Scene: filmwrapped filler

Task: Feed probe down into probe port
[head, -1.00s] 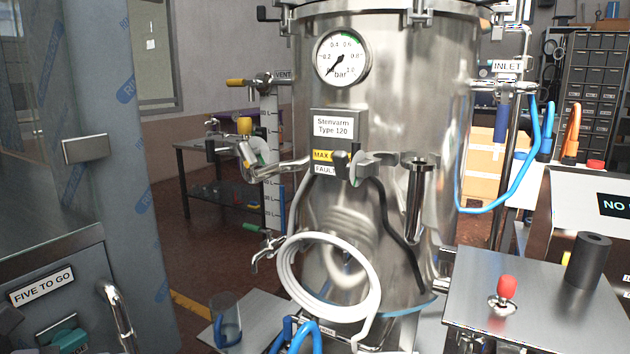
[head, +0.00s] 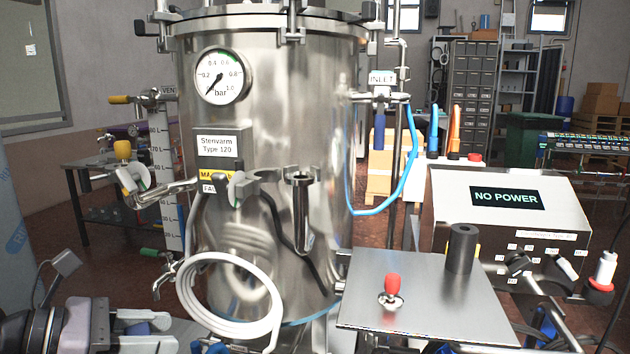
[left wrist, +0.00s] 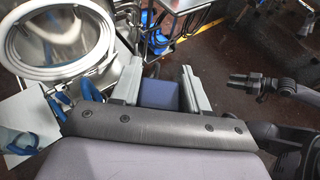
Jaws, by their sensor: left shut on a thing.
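My left gripper (head: 150,328) is at the lower left, in front of and left of the steel vessel (head: 265,120). In the left wrist view its two grey fingers (left wrist: 160,88) stand either side of a blue-grey block (left wrist: 159,96), on which they are shut. I cannot tell whether this block belongs to the probe. An upright steel tube with a flared open top (head: 302,205), likely the probe port, is held by a bracket on the vessel's front. The gripper is below and left of it, well apart.
A white coiled hose (head: 232,295) hangs before the vessel. A steel side table (head: 430,310) carries a red-topped knob (head: 392,288) and a black cylinder (head: 460,248). A control box reading NO POWER (head: 505,198) stands behind right. Valves (head: 150,190) stick out left.

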